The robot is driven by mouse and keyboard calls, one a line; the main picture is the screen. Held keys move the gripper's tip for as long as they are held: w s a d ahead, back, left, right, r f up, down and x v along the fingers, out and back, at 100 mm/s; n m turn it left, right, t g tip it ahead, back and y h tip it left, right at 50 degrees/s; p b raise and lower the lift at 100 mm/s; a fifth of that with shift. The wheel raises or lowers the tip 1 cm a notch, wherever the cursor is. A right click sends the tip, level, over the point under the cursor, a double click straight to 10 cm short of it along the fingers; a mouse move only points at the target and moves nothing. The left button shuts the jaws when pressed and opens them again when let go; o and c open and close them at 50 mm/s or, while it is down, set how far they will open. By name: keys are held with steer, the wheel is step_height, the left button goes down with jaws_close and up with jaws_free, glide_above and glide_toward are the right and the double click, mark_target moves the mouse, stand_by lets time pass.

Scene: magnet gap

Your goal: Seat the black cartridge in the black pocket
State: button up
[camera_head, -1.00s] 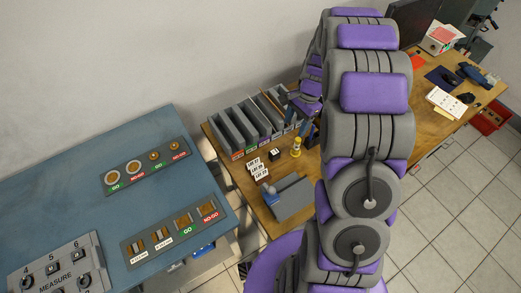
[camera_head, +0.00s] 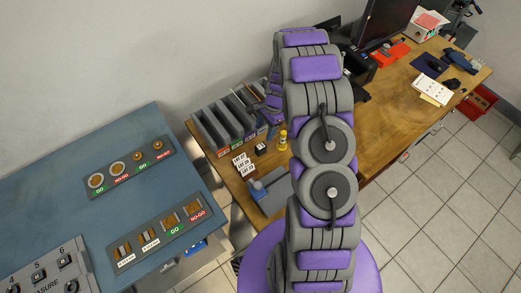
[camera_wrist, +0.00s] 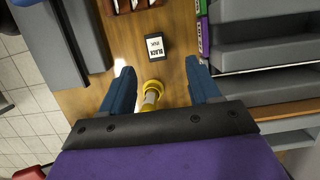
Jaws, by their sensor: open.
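The black cartridge (camera_wrist: 157,48), a small black box with a white label reading BLACK INK, stands on the wooden bench in the wrist view. It also shows in the head view (camera_head: 261,148), in front of the grey slotted rack. My gripper (camera_wrist: 160,66) is open and empty, its two blue fingers spread. The cartridge lies beyond the fingertips, roughly centred between them and apart from them. The grey rack (camera_head: 212,131) has several upright slots with coloured labels; its green and purple labels show at right in the wrist view. I cannot make out which pocket is the black one.
A yellow-topped bottle (camera_wrist: 151,94) stands between my fingers in the wrist view, close to the cartridge. Lot cards (camera_head: 243,166) and a grey fixture (camera_head: 270,195) are in front. A blue table (camera_head: 70,185) with gauge boards is at left. A monitor (camera_head: 385,22) stands at back right.

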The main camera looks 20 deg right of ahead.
mark_target(261, 146)
steer(key=x, duration=0.3)
steer(key=shift+d+f, duration=0.1)
steer(key=shift+f, duration=0.05)
steer(key=shift+s+a+f+b, duration=0.15)
steer(key=shift+a+f+b, duration=0.25)
steer(key=shift+f, duration=0.3)
steer(key=x, duration=0.3)
steer(key=shift+s+d+f+b, duration=0.1)
steer(key=shift+s+f+b, duration=0.15)
steer(key=shift+f+b, duration=0.1)
steer(key=shift+f, duration=0.3)
steer(key=shift+d, duration=0.1)
steer(key=shift+r, duration=0.1)
steer(key=shift+c, duration=0.4)
jaws_close()
